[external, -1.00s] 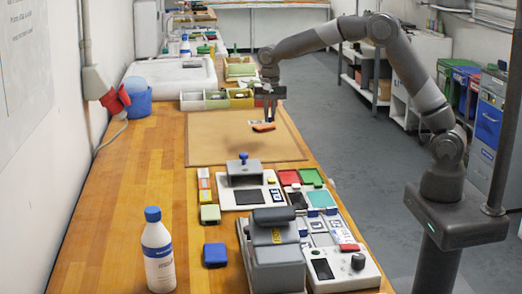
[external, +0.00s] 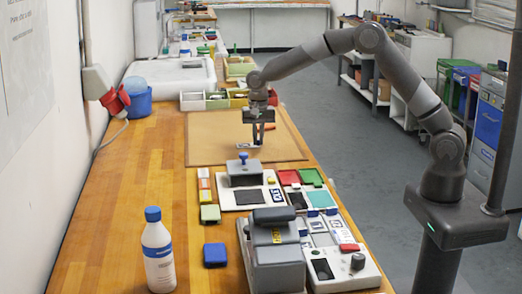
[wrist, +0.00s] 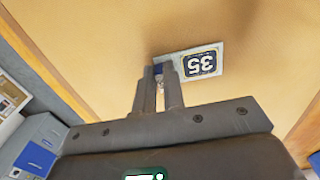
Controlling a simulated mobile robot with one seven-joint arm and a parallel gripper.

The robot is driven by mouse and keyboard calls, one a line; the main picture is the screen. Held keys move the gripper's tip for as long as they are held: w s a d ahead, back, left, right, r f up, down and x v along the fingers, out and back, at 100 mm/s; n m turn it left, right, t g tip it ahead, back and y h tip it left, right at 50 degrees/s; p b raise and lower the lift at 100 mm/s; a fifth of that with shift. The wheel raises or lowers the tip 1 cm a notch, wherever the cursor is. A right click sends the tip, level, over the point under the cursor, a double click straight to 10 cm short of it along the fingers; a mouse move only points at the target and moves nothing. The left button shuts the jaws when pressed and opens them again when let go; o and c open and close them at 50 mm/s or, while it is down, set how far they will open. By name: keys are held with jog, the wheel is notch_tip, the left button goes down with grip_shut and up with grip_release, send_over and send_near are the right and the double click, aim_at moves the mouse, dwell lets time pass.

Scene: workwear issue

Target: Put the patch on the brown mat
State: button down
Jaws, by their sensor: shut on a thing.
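The patch is a small white strip with a dark label reading 35; it shows in the wrist view (wrist: 219,57) and in the external view (external: 242,147). My gripper (external: 257,147) points down over the brown mat (external: 215,130). In the wrist view its two fingers (wrist: 164,70) are close together on the patch's left end, which they partly hide. The patch is over the mat's near-middle part. I cannot tell whether it touches the mat or hangs just above it.
A small orange item (external: 270,127) lies on the mat behind my gripper. Open bins (external: 217,101) stand at the mat's far edge. A grey press (external: 275,250), a stamp stand (external: 244,172) and coloured pads stand nearer. The left part of the mat is bare.

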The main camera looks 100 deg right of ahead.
jog(key=c, duration=1.5)
grip_release()
jog(key=shift+f, duration=0.15)
notch_tip(320, 180, up, 11)
jog(key=s+a+r+n+t, duration=0.1)
jog(key=s+a+r+n, duration=0.3)
jog(key=a+r, duration=0.45)
jog(key=s+a+r+n+t, duration=0.1)
jog(key=s+a+r+n, duration=0.3)
jog(key=s+a, duration=0.55)
jog(key=shift+s+a+f+n+t, duration=0.75)
jog(key=shift+s+a+n, duration=1.1)
jog(key=shift+s, duration=1.5)
jog(key=shift+s+a+f+n+t, duration=0.45)
jog(key=shift+s+a+f+n, duration=0.55)
jog(key=shift+s+a+n, duration=1.6)
jog(key=shift+s+a+f+n+t, duration=0.75)
jog(key=shift+s+a, duration=0.85)
jog(key=shift+s, duration=2.5)
